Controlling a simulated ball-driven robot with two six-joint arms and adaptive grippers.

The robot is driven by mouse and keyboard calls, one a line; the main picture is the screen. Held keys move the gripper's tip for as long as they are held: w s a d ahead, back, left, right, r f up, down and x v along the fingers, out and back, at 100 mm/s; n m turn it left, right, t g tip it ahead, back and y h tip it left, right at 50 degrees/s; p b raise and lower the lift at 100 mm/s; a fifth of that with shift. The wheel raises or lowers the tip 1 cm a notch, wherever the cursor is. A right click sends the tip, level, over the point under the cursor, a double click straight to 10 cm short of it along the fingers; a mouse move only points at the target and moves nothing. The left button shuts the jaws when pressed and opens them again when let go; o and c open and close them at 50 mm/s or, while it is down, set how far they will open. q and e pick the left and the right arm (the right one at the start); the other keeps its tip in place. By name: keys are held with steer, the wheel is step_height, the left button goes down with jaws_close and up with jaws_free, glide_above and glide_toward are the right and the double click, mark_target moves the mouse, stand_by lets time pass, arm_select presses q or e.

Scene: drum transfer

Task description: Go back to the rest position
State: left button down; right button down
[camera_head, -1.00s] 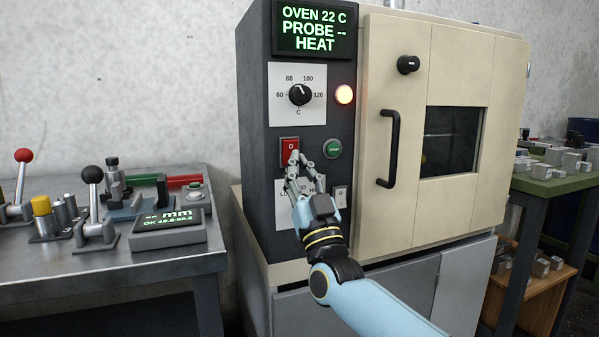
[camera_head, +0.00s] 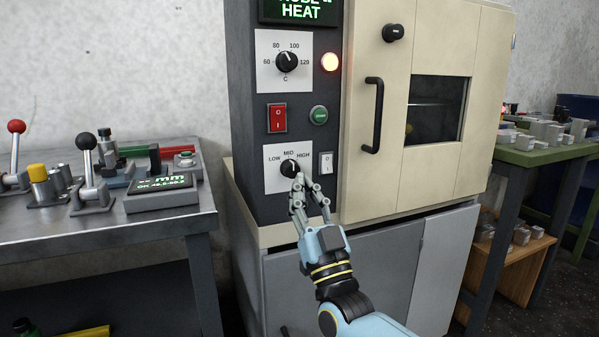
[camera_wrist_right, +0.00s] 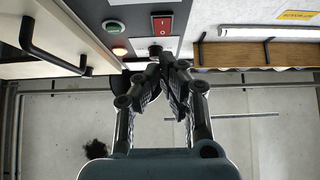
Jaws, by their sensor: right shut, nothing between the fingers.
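My right gripper (camera_head: 311,196) is shut and empty in the head view. It stands in front of the lower part of the oven's control panel (camera_head: 250,90), just below the LOW-MID-HIGH knob (camera_head: 290,168). I cannot tell whether its fingertips touch the panel. The right wrist view shows the fingers (camera_wrist_right: 163,65) closed together, with the red switch (camera_wrist_right: 162,24) and the green start button (camera_wrist_right: 113,27) beyond them. In the head view the red switch (camera_head: 277,118) and green button (camera_head: 318,115) are uncovered above the gripper. My left gripper does not show.
The oven door (camera_head: 415,130) is closed, with a black handle (camera_head: 374,115). A metal bench (camera_head: 95,232) with levers and a gauge display (camera_head: 160,194) stands at the left. A green table (camera_head: 540,155) with metal blocks stands at the right.

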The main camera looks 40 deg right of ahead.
steer(key=shift+s+f, duration=0.15)
steer(key=shift+s, duration=0.05)
stand_by(0.5)
steer(key=s+a+f+n+g+y, duration=0.15)
steer(key=s+f+g, duration=0.35)
steer(key=f, duration=0.9)
steer(key=s+f+n+g+y+p, duration=0.15)
steer(key=s+f+g, duration=0.25)
steer(key=s+f, duration=0.65)
steer(key=s+f+g+y+b, duration=0.15)
steer(key=s+f+g, duration=0.25)
steer(key=f, duration=1.3)
steer(key=s+f+g, duration=0.4)
steer(key=s+f, duration=0.1)
steer(key=s, duration=0.5)
steer(key=s+f+g, duration=0.4)
steer(key=s+f, duration=0.1)
steer(key=s, duration=0.6)
steer(key=s+f+g+p, duration=0.1)
steer(key=s+f+g, duration=0.3)
steer(key=s, duration=0.7)
steer(key=shift+s+a+f, duration=0.2)
steer(key=shift+s+f, duration=0.05)
steer(key=shift+f, duration=0.3)
